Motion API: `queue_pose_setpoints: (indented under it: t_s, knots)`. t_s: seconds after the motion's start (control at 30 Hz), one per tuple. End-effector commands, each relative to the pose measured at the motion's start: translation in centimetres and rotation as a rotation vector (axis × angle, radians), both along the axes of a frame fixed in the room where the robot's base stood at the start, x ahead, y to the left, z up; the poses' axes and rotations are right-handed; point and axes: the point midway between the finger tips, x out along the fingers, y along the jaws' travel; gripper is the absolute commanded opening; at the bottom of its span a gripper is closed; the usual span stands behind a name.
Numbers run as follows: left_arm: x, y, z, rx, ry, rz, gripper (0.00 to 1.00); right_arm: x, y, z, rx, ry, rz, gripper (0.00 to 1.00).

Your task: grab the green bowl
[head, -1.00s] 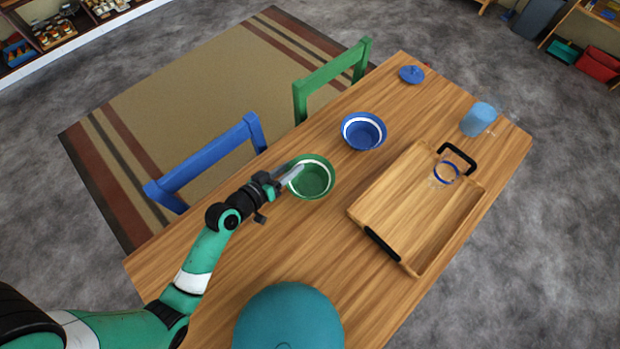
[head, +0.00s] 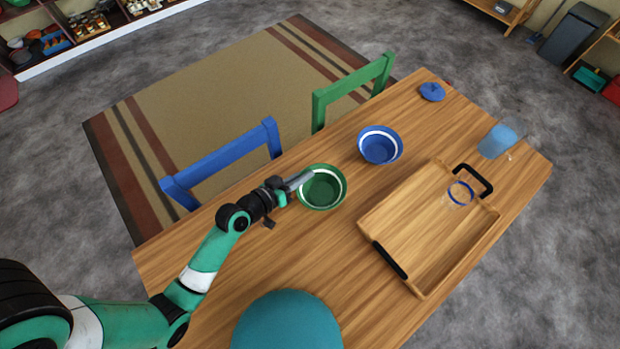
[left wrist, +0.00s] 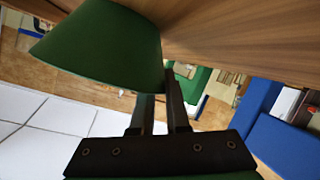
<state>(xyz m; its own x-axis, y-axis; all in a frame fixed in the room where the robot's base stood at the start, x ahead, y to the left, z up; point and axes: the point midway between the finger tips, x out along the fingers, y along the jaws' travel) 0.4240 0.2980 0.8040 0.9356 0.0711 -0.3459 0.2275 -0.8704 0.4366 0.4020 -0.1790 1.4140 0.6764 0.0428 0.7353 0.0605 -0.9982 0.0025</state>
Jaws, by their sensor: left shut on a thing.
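The green bowl (head: 322,189) with a white band inside is upright at the left part of the wooden table. My left gripper (head: 302,180) is shut on its left rim in the head view. In the left wrist view the bowl's green outer wall (left wrist: 100,45) fills the upper left, with its edge between the fingers of my left gripper (left wrist: 160,98). Whether the bowl touches the table is hard to tell. My right gripper is not in view.
A blue bowl (head: 380,146) stands close by to the right. A wooden tray (head: 415,240) holds a clear glass (head: 459,194). A blue cup (head: 497,141) and a blue lid (head: 432,92) are farther off. Blue (head: 222,160) and green (head: 352,88) chairs line the far edge.

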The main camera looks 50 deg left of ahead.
Motion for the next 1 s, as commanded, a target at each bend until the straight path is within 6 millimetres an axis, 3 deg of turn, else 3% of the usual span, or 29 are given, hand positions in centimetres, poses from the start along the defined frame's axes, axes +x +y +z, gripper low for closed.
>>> queue_pose_setpoints:
  t_s: [0.23,0.47,0.7,1.0]
  knots:
    - [0.0,0.0,3.8,0.002,-0.005,0.001,0.00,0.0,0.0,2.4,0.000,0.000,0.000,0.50]
    - [-2.3,-5.0,10.5,0.003,-0.002,-0.010,0.00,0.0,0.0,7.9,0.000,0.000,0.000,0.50]
    - [-4.7,-10.1,11.5,0.003,-0.001,-0.015,0.00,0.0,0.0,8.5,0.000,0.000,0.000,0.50]
    - [-6.0,-12.6,12.8,0.001,-0.003,-0.004,0.00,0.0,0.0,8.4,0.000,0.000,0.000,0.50]
